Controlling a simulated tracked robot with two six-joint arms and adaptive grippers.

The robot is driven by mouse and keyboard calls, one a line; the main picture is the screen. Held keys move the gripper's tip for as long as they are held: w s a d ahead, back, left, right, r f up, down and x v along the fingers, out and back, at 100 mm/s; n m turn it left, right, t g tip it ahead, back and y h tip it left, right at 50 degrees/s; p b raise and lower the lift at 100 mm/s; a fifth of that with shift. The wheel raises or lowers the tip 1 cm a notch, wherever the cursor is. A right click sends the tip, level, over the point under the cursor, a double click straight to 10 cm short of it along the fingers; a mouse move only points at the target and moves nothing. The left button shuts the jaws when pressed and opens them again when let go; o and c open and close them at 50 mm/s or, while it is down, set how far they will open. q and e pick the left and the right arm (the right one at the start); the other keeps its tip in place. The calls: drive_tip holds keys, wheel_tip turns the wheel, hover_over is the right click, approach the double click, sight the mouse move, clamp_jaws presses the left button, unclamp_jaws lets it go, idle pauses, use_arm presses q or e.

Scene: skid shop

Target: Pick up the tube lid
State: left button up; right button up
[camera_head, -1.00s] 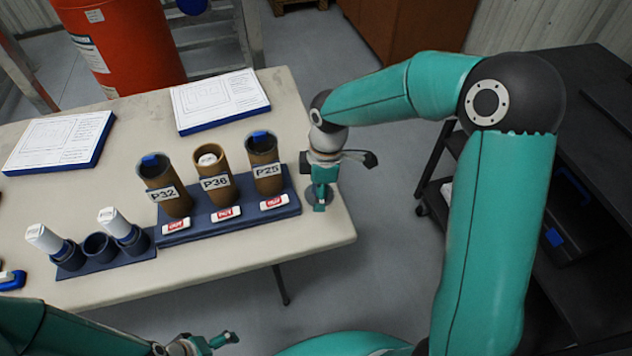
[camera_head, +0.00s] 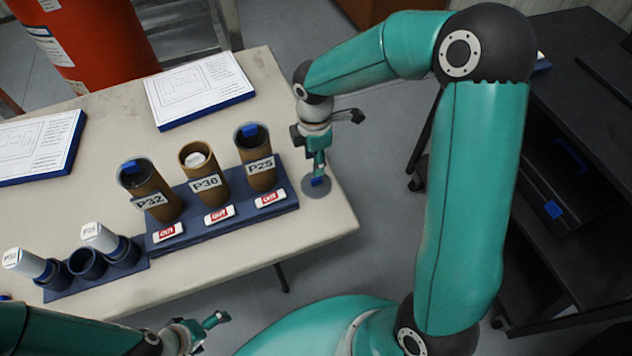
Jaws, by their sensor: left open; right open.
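The tube lid (camera_head: 311,191), a grey round disc with a small blue knob, lies flat near the right edge of the table. My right gripper (camera_head: 319,170) points down over it, open, with its finger tips close to the knob; I cannot tell whether they touch it. Part of the lid is hidden behind the gripper. My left gripper (camera_head: 214,325) is open and empty, low in front of the table. Three brown tubes, P32 (camera_head: 150,192), P36 (camera_head: 205,175) and P25 (camera_head: 257,160), stand upright in a dark blue rack (camera_head: 225,226) left of the lid.
A smaller blue holder (camera_head: 95,280) with two white-topped pieces and an empty cup stands at the left. Two drawing boards, one left (camera_head: 35,150) and one centre (camera_head: 200,90), lie behind the tubes. A dark cart (camera_head: 560,170) stands right of the table.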

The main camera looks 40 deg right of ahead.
sight(316, 178)
drive_tip(key=f, duration=0.3)
drive_tip(key=s+f, duration=0.1)
drive_tip(key=f, duration=0.1)
drive_tip(key=shift+f, duration=0.1)
drive_tip(key=shift+w+f, duration=0.1)
drive_tip(key=shift+f, duration=0.5)
clamp_jaws()
